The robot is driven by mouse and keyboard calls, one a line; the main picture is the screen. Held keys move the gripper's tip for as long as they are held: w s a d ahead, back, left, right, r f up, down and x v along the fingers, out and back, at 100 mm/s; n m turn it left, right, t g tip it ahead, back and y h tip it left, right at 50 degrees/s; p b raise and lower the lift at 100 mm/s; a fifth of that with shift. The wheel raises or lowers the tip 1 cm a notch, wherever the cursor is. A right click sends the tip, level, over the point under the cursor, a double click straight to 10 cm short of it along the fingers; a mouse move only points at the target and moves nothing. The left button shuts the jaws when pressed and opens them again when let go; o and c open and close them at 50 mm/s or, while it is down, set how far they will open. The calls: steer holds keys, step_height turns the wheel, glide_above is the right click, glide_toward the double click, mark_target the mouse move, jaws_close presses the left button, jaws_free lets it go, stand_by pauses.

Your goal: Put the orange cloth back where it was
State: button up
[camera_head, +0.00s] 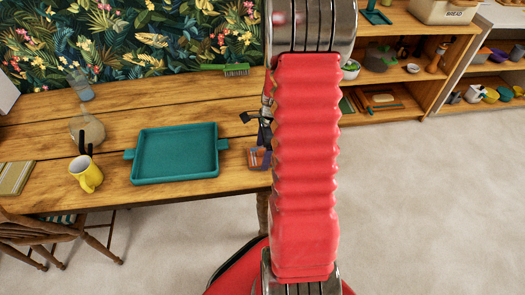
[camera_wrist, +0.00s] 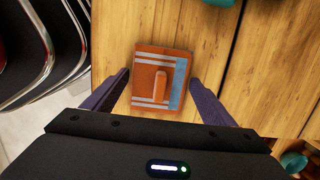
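The orange cloth (camera_wrist: 150,63) is folded into a small square with grey and blue stripes and a raised ridge in its middle. It lies on the wooden table top in the wrist view. My gripper (camera_wrist: 159,78) is open above it, with one purple finger at each side of the cloth and a gap to both edges. In the head view the cloth (camera_head: 257,157) shows at the table's right end, right of the teal tray, partly hidden by my gripper.
The teal tray (camera_head: 175,153) lies on the table (camera_head: 60,135). A yellow mug (camera_head: 87,174), a glass vessel (camera_head: 86,129) and a green brush (camera_head: 236,70) are also on it. Chairs (camera_head: 40,240) stand at the front left. Open shelves (camera_head: 400,112) stand at the right beyond clear floor.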

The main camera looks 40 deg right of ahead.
steer(key=shift+o, duration=1.1)
steer(key=shift+r, duration=0.1)
step_height(320, 180, up, 12)
steer(key=s+d, duration=0.1)
steer(key=shift+d, duration=0.25)
steer(key=a+r+n+h, duration=0.1)
steer(key=a+r+n, duration=0.55)
steer(key=a, duration=0.25)
steer(key=s+a+r+n+t, duration=0.2)
steer(key=s+a+r+n, duration=0.2)
steer(key=a+n, duration=0.5)
steer(key=s+a+r+n+t, duration=0.2)
steer(key=s+a+r+n, duration=0.3)
steer(key=a+n, duration=0.4)
steer(key=shift+s+a+r+t, duration=0.15)
steer(key=shift+a+r+t, duration=0.15)
steer(key=shift+a+r, duration=0.65)
